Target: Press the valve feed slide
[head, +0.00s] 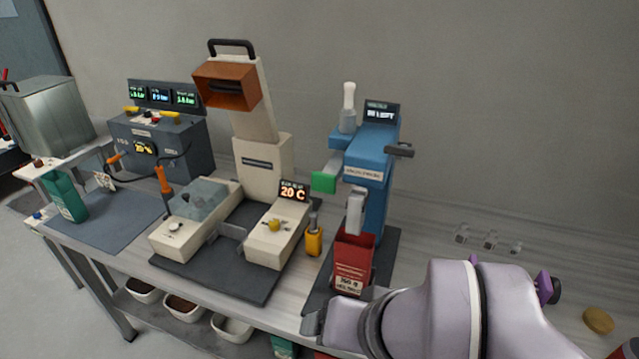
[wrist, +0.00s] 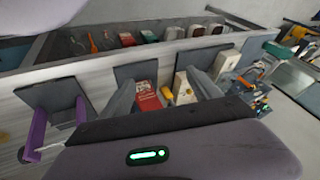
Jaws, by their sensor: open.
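A blue machine (head: 368,160) stands on the right of the bench, with a small lit display and a white bottle on top. A green block (head: 323,182) sticks out from its left side, and a dark lever (head: 398,150) from its right. I cannot tell for sure which part is the valve feed slide. A red container (head: 352,262) stands in front of the machine. My gripper (head: 312,323) is low at the front edge, in front of the red container and apart from the blue machine. In the wrist view my gripper (wrist: 163,82) is open, with nothing clearly held.
A cream machine (head: 262,155) with a dark mat stands to the left. A yellow container (head: 314,241) sits between the machines. A grey control box (head: 160,145) is at the back left.

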